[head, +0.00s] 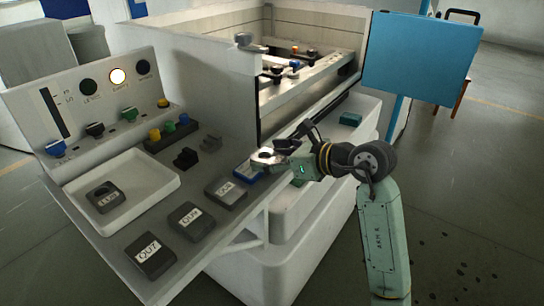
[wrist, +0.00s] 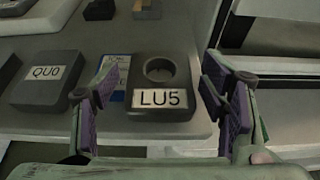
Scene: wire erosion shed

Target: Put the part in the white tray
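The white tray (head: 160,191) sits on the sloping grey bench at the left in the head view. It holds a dark block with a round recess (head: 105,196), its label unclear. In the wrist view a similar dark grey block labelled LU5 (wrist: 160,88), with a round recess, lies on the bench between my fingers. My gripper (head: 262,158) is at the bench's right end in the head view and hides most of that spot. In the wrist view my gripper (wrist: 168,105) is open, its purple pads either side of the LU5 block, with a clear gap on the right.
A dark block labelled QU0 (wrist: 45,80) lies left of LU5, with a blue card (wrist: 113,66) between. Two more labelled blocks (head: 191,220) (head: 150,254) lie along the bench front. A control panel (head: 100,95) stands behind the tray. A white machine wall rises behind.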

